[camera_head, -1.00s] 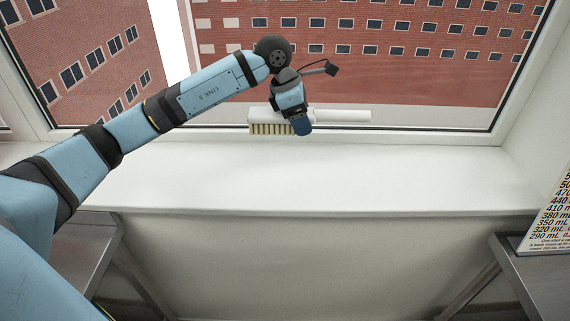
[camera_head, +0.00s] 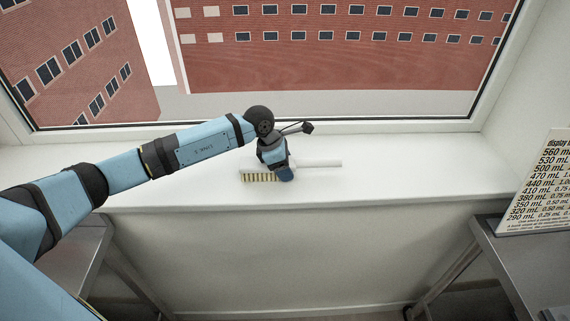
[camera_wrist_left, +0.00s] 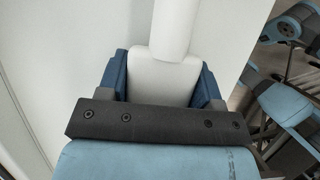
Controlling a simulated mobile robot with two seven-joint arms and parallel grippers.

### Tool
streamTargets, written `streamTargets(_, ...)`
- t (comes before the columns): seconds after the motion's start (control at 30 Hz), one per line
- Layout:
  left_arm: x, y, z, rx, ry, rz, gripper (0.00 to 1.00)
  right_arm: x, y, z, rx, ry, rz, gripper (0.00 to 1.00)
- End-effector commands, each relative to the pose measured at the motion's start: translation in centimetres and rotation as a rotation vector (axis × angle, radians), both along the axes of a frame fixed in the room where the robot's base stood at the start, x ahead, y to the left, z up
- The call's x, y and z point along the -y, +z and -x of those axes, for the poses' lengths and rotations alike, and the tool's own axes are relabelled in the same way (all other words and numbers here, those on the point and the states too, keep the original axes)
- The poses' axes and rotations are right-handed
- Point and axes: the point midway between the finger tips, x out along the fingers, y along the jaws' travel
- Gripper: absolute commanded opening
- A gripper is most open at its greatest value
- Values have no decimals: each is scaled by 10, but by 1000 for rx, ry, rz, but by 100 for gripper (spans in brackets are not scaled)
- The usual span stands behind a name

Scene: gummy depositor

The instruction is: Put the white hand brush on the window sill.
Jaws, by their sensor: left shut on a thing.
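The white hand brush (camera_head: 318,163) is in my left gripper (camera_head: 286,174), over the white window sill (camera_head: 400,174) in the head view. Its handle points right and its pale bristles are at the left, facing the front. In the left wrist view, the two blue fingers (camera_wrist_left: 163,88) are shut on the white brush body (camera_wrist_left: 165,70), with the handle running away to the top. The brush looks at or just above the sill surface; I cannot tell whether it touches. My right gripper is not in view.
The window frame (camera_head: 330,130) runs along the back of the sill. A sign with mL figures (camera_head: 545,190) stands at the right on a metal table (camera_head: 520,262). Another metal table (camera_head: 75,255) is at the left. The sill is otherwise clear.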

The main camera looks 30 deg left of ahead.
Motion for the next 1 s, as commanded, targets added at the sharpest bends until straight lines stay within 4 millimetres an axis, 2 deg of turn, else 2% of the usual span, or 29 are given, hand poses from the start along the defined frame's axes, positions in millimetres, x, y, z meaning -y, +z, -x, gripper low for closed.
streamTargets(0.33, 0, -4, -1, 2, 1, 0, 34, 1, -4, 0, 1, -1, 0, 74)
streamTargets(0.37, 0, -3, 0, 1, 0, 0, 64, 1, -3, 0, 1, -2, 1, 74)
streamTargets(0.4, 0, -3, 0, 1, 0, 0, 73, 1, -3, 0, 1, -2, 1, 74)
streamTargets(0.47, 0, -3, 0, 1, 0, 0, 85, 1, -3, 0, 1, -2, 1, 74)
streamTargets(0.67, 0, -3, 0, 1, 0, 0, 85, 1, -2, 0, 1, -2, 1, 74)
streamTargets(0.83, -2, 6, 0, 4, 0, 0, 85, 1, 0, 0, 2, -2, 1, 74)
streamTargets(1.0, -14, 35, 7, 6, 0, -2, 85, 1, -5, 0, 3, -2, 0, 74)
